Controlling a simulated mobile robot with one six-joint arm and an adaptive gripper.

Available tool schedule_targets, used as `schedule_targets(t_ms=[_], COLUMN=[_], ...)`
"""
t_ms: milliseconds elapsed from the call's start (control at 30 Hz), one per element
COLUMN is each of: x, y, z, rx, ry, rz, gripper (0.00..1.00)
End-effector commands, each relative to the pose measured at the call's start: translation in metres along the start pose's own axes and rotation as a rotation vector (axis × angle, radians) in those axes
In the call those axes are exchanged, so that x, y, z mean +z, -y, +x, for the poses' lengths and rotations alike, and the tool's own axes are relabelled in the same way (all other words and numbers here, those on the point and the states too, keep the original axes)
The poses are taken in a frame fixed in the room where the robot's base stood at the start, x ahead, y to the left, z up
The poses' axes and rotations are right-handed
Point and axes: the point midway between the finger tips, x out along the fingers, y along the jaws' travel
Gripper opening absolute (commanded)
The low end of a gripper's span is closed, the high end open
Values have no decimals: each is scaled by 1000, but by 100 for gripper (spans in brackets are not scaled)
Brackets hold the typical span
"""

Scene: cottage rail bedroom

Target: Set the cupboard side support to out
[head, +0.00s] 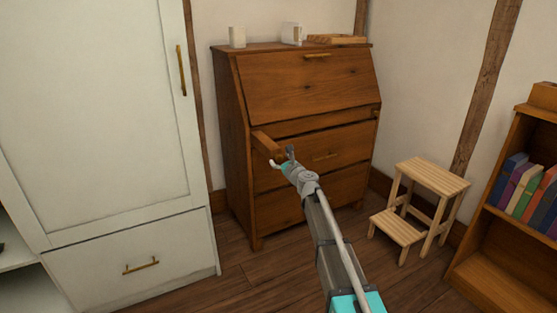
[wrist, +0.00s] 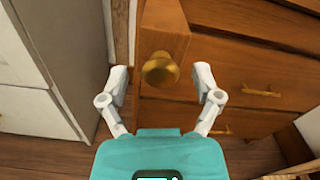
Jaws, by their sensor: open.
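The cupboard is a brown wooden bureau (head: 300,90) with a slanted front and drawers below. Its left side support (head: 265,143) is a wooden bar sticking out from the front, just below the slanted panel. In the wrist view, the support (wrist: 166,28) ends in a round brass knob (wrist: 160,69). My gripper (head: 281,161) is at the end of this bar. Its jaws (wrist: 160,80) are open, one finger on each side of the knob, with visible gaps. At the bureau's right, a small knob (head: 376,113) sits close to the front.
A white wardrobe (head: 100,110) stands close on the left. A wooden step stool (head: 432,178) and a bookshelf (head: 487,270) are on the right. Cups (head: 237,37) and a wooden tray (head: 337,39) are on the bureau top. Wooden floor (head: 265,275) is clear in front.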

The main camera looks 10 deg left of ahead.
Motion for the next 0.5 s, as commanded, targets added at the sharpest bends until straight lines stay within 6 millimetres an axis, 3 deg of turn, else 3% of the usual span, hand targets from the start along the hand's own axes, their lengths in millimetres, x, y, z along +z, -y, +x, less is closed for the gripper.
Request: schedule_targets(t_ms=[433,500], x=[0,0], y=[-1,-1], z=[8,8], rx=[0,0], ry=[0,0], rz=[0,0], gripper=[82,73])
